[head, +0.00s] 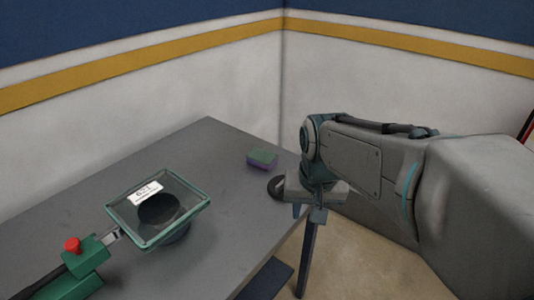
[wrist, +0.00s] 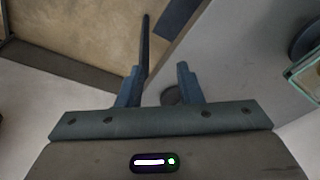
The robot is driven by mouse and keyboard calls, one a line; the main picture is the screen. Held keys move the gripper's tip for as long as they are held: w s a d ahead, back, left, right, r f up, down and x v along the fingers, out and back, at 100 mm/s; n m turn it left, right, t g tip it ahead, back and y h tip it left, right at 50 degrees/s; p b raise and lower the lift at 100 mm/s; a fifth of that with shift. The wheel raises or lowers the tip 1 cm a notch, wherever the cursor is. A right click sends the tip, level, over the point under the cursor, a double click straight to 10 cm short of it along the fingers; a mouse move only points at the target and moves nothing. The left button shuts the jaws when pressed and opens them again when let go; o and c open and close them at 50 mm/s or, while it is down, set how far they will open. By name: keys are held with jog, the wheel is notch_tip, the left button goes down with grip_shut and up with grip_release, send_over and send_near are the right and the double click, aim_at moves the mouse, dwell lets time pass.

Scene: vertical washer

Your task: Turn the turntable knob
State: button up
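A green-framed, clear-topped device (head: 197,206) with a white label stands on the grey table, with a dark round part (head: 160,209) showing through its top. Its green frame also shows at the right edge of the wrist view (wrist: 301,71). I cannot tell which part is the turntable knob. A small dark round thing (head: 276,187) shows beside my gripper (head: 308,212) at the table's right edge. In the wrist view a dark round shape (wrist: 171,96) shows beyond and between the fingers. My gripper is open and empty, pointing down, well right of the device.
A green and purple sponge (head: 262,159) lies near the table's back right edge. A green block with a red button (head: 72,245) is at the front left. The table (head: 210,138) is clear between device and sponge. Walls meet behind it.

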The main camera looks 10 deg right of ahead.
jog(key=w+r+m+g+p, duration=0.25)
jog(key=w+m+p, duration=0.35)
jog(key=w, duration=1.7)
jog(key=shift+m, duration=0.6)
notch_tip(320, 180, down, 13)
jog(key=shift+d+f+p, duration=0.1)
jog(key=shift+p, duration=0.35)
grip_shut()
